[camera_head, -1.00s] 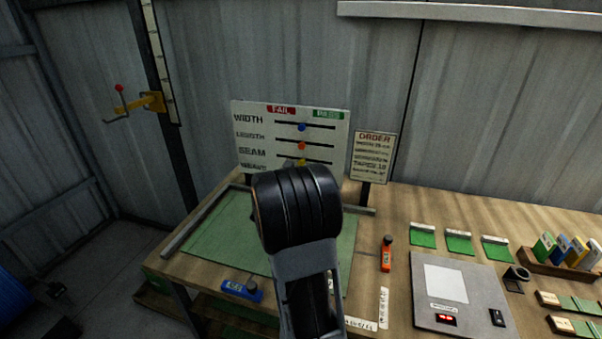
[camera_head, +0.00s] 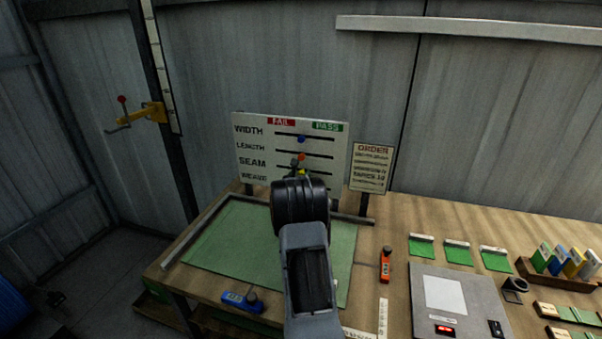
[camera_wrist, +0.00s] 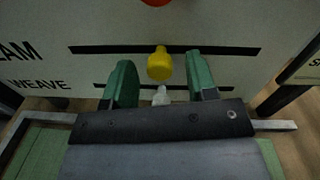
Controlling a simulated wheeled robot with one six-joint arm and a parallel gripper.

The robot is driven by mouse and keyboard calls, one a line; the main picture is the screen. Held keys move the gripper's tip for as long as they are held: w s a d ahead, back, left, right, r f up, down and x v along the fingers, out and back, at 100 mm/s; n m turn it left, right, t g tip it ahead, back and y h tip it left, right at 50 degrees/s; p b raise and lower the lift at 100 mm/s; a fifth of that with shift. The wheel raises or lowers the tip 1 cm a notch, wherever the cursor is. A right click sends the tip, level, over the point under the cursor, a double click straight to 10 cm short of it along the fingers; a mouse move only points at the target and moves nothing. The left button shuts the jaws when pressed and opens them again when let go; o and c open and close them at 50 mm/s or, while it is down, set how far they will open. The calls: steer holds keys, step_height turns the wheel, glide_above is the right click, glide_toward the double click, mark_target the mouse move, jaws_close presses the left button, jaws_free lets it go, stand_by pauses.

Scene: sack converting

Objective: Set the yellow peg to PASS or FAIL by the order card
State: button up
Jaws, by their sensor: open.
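The white board (camera_head: 265,170) has WIDTH, LENGTH, SEAM and WEAVE rows, under a red FAIL label (camera_head: 281,122) on the left and a green PASS label (camera_head: 327,127) on the right. The yellow peg (camera_wrist: 160,64) sits near the middle of the SEAM slot; in the head view it (camera_head: 302,173) is partly behind my gripper. My gripper (camera_wrist: 161,78) is open, its green fingers on either side of the yellow peg with gaps. The order card (camera_head: 372,168) stands right of the board; its small lines are unreadable.
A blue peg (camera_head: 301,139) and an orange-red peg (camera_head: 301,157) sit mid-slot above. A white peg (camera_wrist: 161,95) is just below the yellow one. A green mat (camera_head: 235,240), an orange tool (camera_head: 386,264) and a grey device (camera_head: 470,290) lie on the bench.

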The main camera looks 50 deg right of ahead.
steer(key=shift+x, duration=0.8)
steer(key=shift+c, duration=0.3)
jaws_close()
